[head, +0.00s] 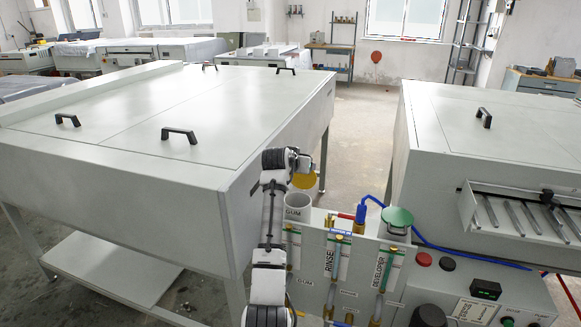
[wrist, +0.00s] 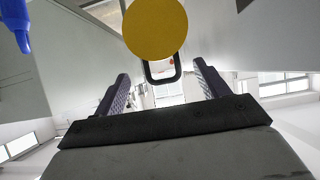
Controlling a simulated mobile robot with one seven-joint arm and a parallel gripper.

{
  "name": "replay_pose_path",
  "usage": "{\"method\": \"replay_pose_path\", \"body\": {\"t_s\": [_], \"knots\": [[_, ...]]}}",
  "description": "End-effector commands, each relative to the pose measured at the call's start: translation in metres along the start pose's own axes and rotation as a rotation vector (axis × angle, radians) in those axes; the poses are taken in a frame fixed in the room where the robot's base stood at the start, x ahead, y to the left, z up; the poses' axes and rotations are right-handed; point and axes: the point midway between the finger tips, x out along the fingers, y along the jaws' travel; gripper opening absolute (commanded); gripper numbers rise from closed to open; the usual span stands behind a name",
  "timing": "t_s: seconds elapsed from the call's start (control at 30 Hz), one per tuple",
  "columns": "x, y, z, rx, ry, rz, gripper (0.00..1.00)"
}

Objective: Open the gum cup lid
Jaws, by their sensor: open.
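The gum cup (head: 297,208) is a white cylinder labelled GUM at the left end of the processor panel, and its mouth looks uncovered. Its yellow round lid (head: 305,181) is tilted up behind the mouth. In the wrist view the yellow lid (wrist: 155,28) shows as a full disc, with a dark loop handle (wrist: 163,72) below it. My gripper (head: 301,160) is just above the lid at the cup's back. In the wrist view my gripper (wrist: 162,76) has its fingers spread, one on each side of the handle; I cannot tell whether they touch it.
A green lid (head: 397,215) covers the developer cup to the right. A large grey cabinet (head: 110,110) is close on the left, and another machine (head: 430,130) on the right. Open floor (head: 364,120) lies between them.

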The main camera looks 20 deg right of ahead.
Motion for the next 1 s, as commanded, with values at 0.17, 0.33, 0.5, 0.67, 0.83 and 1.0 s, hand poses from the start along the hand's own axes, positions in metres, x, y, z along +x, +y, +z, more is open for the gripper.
{"method": "replay_pose_path", "body": {"t_s": [0.17, 0.33, 0.5, 0.67, 0.83, 1.0], "knots": [[-0.035, 0.000, 0.003, 0.001, 0.004, -0.001, 0.74], [-0.069, 0.000, 0.002, 0.001, 0.004, -0.002, 0.74], [-0.092, 0.000, 0.002, 0.000, 0.000, -0.001, 0.74], [-0.100, 0.000, 0.001, -0.001, -0.001, 0.000, 0.74], [-0.101, 0.000, 0.001, -0.001, -0.002, 0.000, 0.74], [-0.101, 0.003, -0.001, 0.001, -0.001, 0.004, 0.61]]}}
